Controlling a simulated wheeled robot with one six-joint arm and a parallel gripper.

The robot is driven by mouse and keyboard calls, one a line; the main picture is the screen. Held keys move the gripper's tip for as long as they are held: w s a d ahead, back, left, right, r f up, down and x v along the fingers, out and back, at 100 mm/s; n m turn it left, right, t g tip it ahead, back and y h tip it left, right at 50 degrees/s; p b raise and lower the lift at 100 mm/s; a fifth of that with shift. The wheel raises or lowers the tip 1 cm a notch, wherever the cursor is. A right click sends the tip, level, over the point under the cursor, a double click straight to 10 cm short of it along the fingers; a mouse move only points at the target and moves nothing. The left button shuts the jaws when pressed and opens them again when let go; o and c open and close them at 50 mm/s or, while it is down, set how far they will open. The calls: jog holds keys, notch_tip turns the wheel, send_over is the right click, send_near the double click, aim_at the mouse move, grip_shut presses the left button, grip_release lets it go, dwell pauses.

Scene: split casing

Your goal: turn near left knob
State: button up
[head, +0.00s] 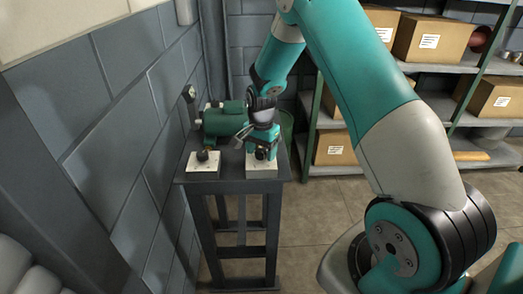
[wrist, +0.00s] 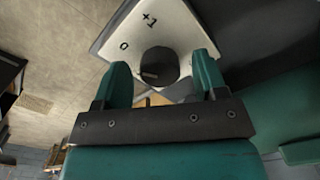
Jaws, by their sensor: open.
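A dark bench (head: 233,186) carries two white plates, each with a dark round knob. One knob (head: 203,156) is on the left plate (head: 196,168). The other knob (head: 261,154) is on the right plate (head: 263,172), partly hidden by my gripper (head: 262,147). My gripper is open at the right plate. In the wrist view its two teal fingers stand to either side of a dark knob (wrist: 160,64), with gaps visible. That knob has a pale pointer mark. Its white plate (wrist: 122,35) is marked "0" and "+1".
A green motor-like casing (head: 224,119) sits behind the knobs, close to my gripper. A small gauge (head: 189,92) stands at the back left. A grey block wall (head: 120,150) runs along the left. Shelves with cardboard boxes (head: 431,40) stand at the back right.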

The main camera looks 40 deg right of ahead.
aim_at(261, 152)
notch_tip(261, 152, up, 18)
jog(key=b, duration=0.2)
jog(key=shift+f, duration=0.25)
dwell(0.4)
